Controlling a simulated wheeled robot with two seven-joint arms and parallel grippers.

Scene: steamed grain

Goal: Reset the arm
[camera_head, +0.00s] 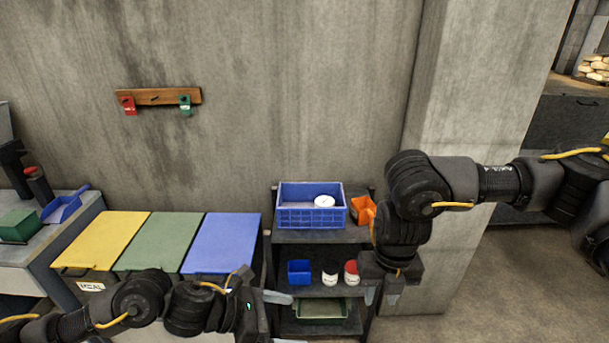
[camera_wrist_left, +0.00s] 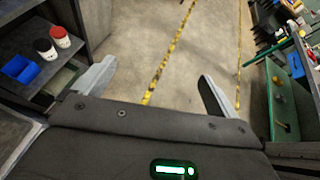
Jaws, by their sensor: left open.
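My left arm comes in low from the left in the head view, and its gripper (camera_head: 272,298) points right, in front of the shelf. In the left wrist view the left gripper (camera_wrist_left: 155,80) has its two grey fingers wide apart, with nothing between them but floor beyond. My right arm comes in from the right, and its gripper (camera_head: 382,294) hangs pointing down at the shelf's right side. Its two fingers are apart, and I see nothing held between them.
The dark shelf (camera_head: 310,236) holds a blue crate (camera_head: 310,217) with a white round item, an orange bin (camera_head: 362,210), a small blue bin (camera_head: 299,272), two tubs and a green tray (camera_head: 320,309). Yellow, green and blue lidded bins stand left. The floor at right is clear.

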